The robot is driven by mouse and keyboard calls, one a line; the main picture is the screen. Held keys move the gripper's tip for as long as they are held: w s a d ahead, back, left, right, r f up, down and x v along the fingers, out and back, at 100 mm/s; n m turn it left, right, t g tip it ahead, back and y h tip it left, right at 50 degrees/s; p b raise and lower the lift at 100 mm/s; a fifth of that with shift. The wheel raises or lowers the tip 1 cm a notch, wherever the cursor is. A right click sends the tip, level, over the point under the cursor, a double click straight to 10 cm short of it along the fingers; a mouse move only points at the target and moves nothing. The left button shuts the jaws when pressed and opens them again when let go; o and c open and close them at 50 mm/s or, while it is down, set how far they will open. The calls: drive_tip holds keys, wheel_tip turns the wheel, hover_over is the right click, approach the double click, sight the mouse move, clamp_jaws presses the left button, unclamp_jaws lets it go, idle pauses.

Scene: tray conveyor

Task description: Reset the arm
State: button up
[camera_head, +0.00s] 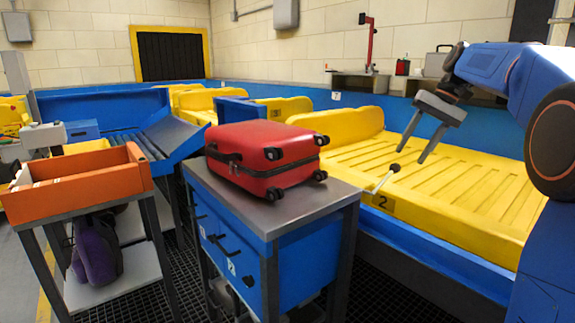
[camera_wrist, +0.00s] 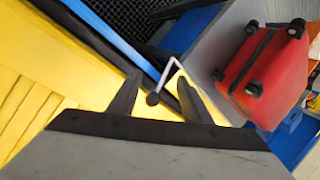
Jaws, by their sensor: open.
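My gripper (camera_head: 416,137) is at the upper right of the head view, above the yellow tray (camera_head: 470,195) marked 2. Its two fingers are apart with nothing held between them. In the wrist view my gripper (camera_wrist: 155,92) shows both dark fingers spread. A thin light lever with a dark round knob (camera_head: 395,168) stands at the tray's near edge, below the fingers. In the wrist view the knob (camera_wrist: 153,99) appears between the fingertips; I cannot tell how far below them it is.
A red suitcase (camera_head: 265,155) lies on a grey-topped blue cabinet (camera_head: 300,210). An orange bin (camera_head: 85,188) on a stand is at the left, with a purple bag (camera_head: 96,250) on its lower shelf. Other yellow trays (camera_head: 197,103) line the conveyor behind. Tools sit on a back ledge.

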drive_tip(key=s+a+f+t+h, duration=0.1)
drive_tip(key=s+a+f, duration=0.1)
drive_tip(key=s, duration=0.4)
drive_tip(key=s+a+f+h, duration=0.1)
drive_tip(key=s+a+f, duration=0.15)
drive_tip(key=s, duration=0.25)
drive_tip(key=s+a+f+n+t+h, duration=0.1)
drive_tip(key=s+f, duration=0.9)
drive_tip(key=s, duration=0.2)
drive_tip(key=s+a+f+n+t+h, duration=0.1)
drive_tip(key=s+f+n+t+h, duration=0.1)
drive_tip(key=s+f, duration=0.9)
drive_tip(key=shift+s+t, duration=0.3)
drive_tip(key=shift+s, duration=0.9)
